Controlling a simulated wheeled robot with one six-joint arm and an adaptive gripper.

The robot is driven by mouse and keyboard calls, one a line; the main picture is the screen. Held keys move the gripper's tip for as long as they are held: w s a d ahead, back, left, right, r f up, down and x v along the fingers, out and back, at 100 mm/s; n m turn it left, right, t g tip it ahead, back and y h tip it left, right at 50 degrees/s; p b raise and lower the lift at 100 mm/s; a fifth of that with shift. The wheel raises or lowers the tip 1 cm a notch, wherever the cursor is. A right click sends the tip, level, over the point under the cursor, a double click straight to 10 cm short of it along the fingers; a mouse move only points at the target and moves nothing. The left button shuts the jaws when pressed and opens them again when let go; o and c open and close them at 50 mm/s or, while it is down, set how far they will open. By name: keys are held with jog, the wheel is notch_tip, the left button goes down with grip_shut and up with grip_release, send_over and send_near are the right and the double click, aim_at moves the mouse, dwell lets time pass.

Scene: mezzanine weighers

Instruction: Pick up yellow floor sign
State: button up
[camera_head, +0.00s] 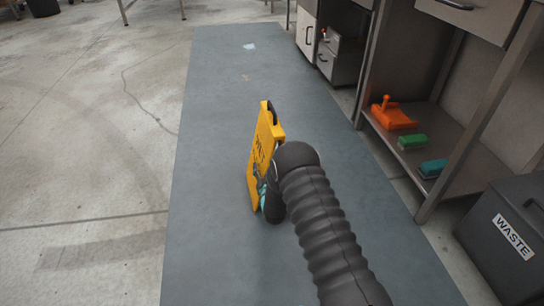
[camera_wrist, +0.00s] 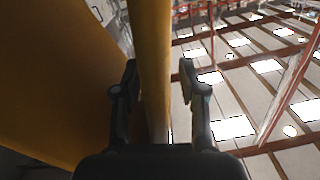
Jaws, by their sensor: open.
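The yellow floor sign (camera_head: 262,150) stands upright on the grey floor mat, with dark lettering on its face and a black handle at its top. My gripper (camera_head: 264,190) is low at the sign's right side, partly hidden behind my arm. In the wrist view my gripper (camera_wrist: 158,85) is open, with one finger on each side of a yellow panel edge of the sign (camera_wrist: 155,50). A gap shows between the panel and the right finger. The left finger is close to the panel, and I cannot tell whether it touches.
The grey mat (camera_head: 220,100) is clear around the sign. On the right, a bench's lower shelf (camera_head: 450,165) holds an orange tool (camera_head: 392,115), a green brush (camera_head: 412,142) and a teal brush (camera_head: 433,168). A dark waste bin (camera_head: 505,235) stands at the lower right.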

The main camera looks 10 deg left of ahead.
jog(key=shift+w, duration=0.15)
grip_shut()
jog(key=shift+r, duration=0.15)
